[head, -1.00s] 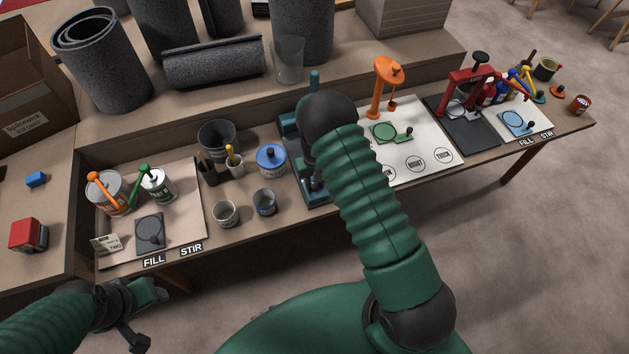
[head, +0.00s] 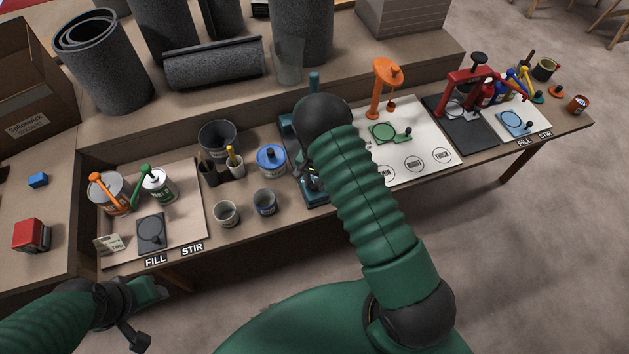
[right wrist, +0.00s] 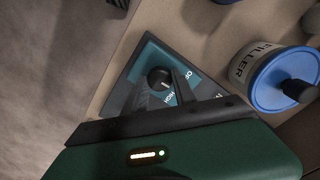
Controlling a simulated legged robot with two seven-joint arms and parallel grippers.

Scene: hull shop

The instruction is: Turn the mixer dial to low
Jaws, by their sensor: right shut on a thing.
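The teal mixer (head: 287,124) stands mid-bench, largely hidden behind my right arm in the head view. Its black dial (right wrist: 159,79) sits on a teal panel (right wrist: 146,60) in the right wrist view. Lettering beside the dial seems to read OFF and HIGH. A small white mark on the dial seems to face the HIGH lettering. My right gripper (right wrist: 162,84) is shut on the dial, one dark finger on each side. In the head view that gripper is mostly covered by my arm. My left gripper (head: 142,306) hangs at lower left, away from the mixer; its jaw opening is unclear.
A blue-lidded filler tin (right wrist: 283,76) stands close to the mixer; it also shows in the head view (head: 271,160). Two small cups (head: 264,201) stand near the bench front. A white board (head: 420,150) with an orange stand (head: 385,88) lies right of the mixer.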

